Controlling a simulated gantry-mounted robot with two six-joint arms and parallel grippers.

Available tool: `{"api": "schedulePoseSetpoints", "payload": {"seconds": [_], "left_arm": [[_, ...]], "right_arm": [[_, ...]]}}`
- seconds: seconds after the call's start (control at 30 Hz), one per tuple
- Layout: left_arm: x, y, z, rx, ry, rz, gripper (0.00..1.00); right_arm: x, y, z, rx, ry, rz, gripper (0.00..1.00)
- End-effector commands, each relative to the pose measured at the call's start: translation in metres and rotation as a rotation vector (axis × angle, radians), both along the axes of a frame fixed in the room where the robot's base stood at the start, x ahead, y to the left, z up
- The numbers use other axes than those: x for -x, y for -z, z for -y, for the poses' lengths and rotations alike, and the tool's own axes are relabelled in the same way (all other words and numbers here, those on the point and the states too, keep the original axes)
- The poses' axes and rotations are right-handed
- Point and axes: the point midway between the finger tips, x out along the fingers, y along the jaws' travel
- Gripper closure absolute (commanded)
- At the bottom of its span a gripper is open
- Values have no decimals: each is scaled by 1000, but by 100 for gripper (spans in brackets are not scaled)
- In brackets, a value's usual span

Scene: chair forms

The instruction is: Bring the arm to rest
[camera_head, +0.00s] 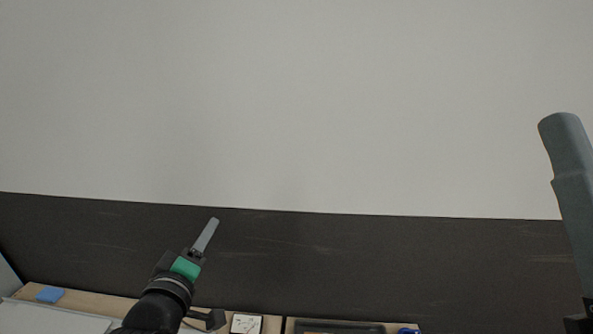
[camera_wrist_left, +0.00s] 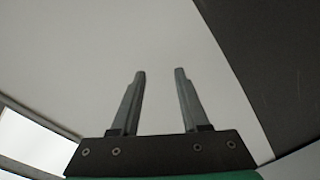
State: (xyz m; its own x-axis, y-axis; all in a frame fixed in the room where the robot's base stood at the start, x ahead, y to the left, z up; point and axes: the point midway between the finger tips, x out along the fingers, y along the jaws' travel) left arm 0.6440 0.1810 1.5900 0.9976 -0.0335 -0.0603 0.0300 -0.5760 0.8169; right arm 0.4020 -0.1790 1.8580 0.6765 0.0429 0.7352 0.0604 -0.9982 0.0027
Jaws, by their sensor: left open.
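My left gripper (camera_head: 208,233) reaches up from the bottom left in the head view, in front of the dark band of the wall. In the left wrist view its two grey fingers (camera_wrist_left: 160,74) stand apart with nothing between them, so it is open and empty. A large grey finger of my right gripper (camera_head: 565,150) stands at the right edge of the head view, close to the camera. Its other finger is out of view, so its opening does not show.
A pale wall (camera_head: 300,100) with a dark lower band (camera_head: 380,260) fills most of the head view. Along the bottom edge lies a wooden surface (camera_head: 105,304) with a blue block (camera_head: 50,295) and a small white-faced item (camera_head: 246,324). The space around the left fingers is clear.

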Motion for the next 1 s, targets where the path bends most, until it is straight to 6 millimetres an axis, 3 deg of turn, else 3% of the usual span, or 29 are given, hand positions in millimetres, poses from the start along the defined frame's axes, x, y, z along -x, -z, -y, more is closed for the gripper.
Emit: {"api": "schedulePoseSetpoints", "payload": {"seconds": [0.03, 0.1, 0.17, 0.2, 0.3, 0.4, 0.47, 0.6, 0.77, 0.87, 1.0], "left_arm": [[16, -43, 3, -49, 6, 107, 55], [44, -99, 5, -136, 3, 257, 55], [75, -142, 6, -216, -13, 385, 55], [98, -170, 7, -274, -31, 471, 55], [163, -226, 5, -425, -104, 674, 55], [223, -259, 3, -590, -208, 829, 55], [246, -269, 2, -706, -277, 880, 55], [244, -268, 2, -864, -339, 862, 55], [243, -263, 2, -883, -347, 859, 55], [243, -244, 2, -882, -346, 859, 55], [243, -192, 2, -881, -345, 858, 55]], "right_arm": [[0, 0, 0, 0, 0, 0, 50], [0, 0, 0, 0, 0, 0, 50], [0, 0, 0, 0, 0, 0, 50], [0, 0, 0, 0, 0, 0, 50], [0, 0, 0, 0, 0, 0, 50], [0, 0, 0, 0, 0, 0, 50], [0, 0, 0, 0, 0, 0, 50], [0, 0, 0, 0, 0, 0, 50], [0, 5, 0, 0, 0, 0, 50], [0, 23, 0, 0, 0, 0, 50], [0, 76, 0, 0, 0, 0, 50]]}}
